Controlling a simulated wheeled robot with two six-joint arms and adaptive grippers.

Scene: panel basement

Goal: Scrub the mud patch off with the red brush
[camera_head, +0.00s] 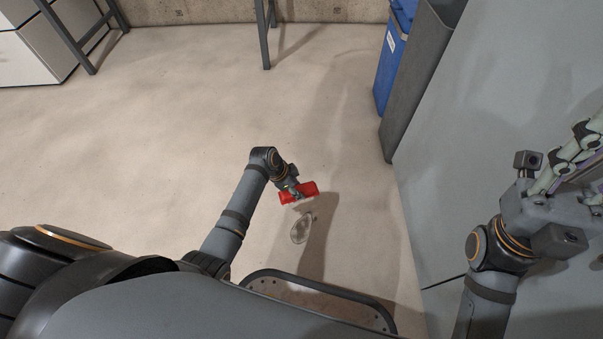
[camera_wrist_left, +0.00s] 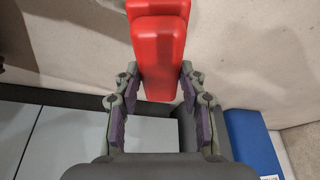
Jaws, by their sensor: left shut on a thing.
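The red brush (camera_head: 311,188) is held low over the pale floor in the head view. My left gripper (camera_head: 293,191) is shut on it. In the left wrist view the red brush (camera_wrist_left: 161,62) sits between the two fingers of my left gripper (camera_wrist_left: 160,88). The mud patch (camera_head: 300,230) is a small greyish-brown oval on the floor, just nearer to me than the brush. Whether the brush touches the floor is unclear. My right gripper (camera_head: 572,170) is at the right edge, partly cut off; its opening is hard to judge.
A large grey panel (camera_head: 440,150) runs along the right side. A blue bin (camera_head: 388,70) stands at the upper right beside a dark grey one (camera_head: 415,80). A white cabinet (camera_head: 38,45) and metal legs (camera_head: 264,35) stand at the back. The floor on the left is clear.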

